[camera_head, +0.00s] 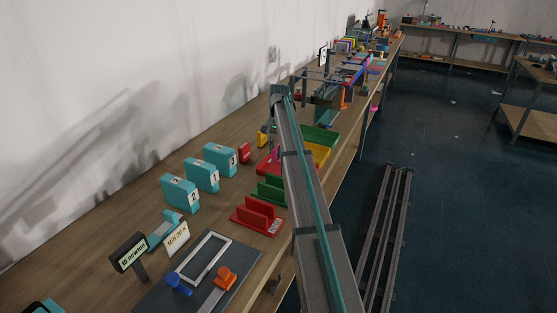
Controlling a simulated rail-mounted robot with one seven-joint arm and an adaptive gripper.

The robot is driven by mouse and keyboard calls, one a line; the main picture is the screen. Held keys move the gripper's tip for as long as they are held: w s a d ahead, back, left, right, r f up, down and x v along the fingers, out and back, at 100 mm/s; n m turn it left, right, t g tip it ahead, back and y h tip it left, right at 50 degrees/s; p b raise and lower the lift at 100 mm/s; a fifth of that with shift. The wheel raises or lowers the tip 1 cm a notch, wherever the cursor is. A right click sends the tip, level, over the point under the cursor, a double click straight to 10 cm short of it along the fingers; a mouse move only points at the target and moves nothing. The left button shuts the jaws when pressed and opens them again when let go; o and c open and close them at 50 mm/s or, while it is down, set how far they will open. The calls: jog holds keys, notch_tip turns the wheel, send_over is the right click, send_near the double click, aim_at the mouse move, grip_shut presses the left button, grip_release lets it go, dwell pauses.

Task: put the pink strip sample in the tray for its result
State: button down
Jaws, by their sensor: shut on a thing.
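My gripper (269,139) hangs down from the far end of my arm, small and dark in the head view. It is shut on the pink strip sample (275,155), a small magenta patch just below it, partly hidden by my arm. The strip is over or beside a red tray (263,168); I cannot tell whether they touch. A green tray (320,137) and a yellow tray (319,154) lie just right of my arm. My arm hides parts of the trays.
A green slotted holder (268,190) and a red one (257,215) stand nearer. Teal numbered boxes (201,173) line the wall side. The bench continues, crowded, into the distance.

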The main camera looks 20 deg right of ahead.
jog(key=w+d+f+p, duration=0.1)
jog(key=w+f, duration=0.1)
jog(key=w+d+f+p, duration=0.1)
jog(key=w+f, duration=0.2)
jog(key=w+d+f+p, duration=0.1)
jog(key=w+f, duration=0.1)
jog(key=w, duration=0.1)
jog(key=shift+w+f, duration=0.2)
jog(key=shift+w, duration=0.05)
jog(key=shift+f+p, duration=0.5)
jog(key=shift+f, duration=1.2)
jog(key=c, duration=1)
grip_release()
jog(key=shift+f, duration=0.1)
jog(key=r+b, duration=0.1)
jog(key=r, duration=0.3)
jog(key=r+b, duration=0.1)
jog(key=r, duration=0.3)
jog(key=w+d+r+b, duration=0.1)
jog(key=r+b, duration=0.1)
jog(key=r, duration=0.2)
jog(key=shift+d+r, duration=0.1)
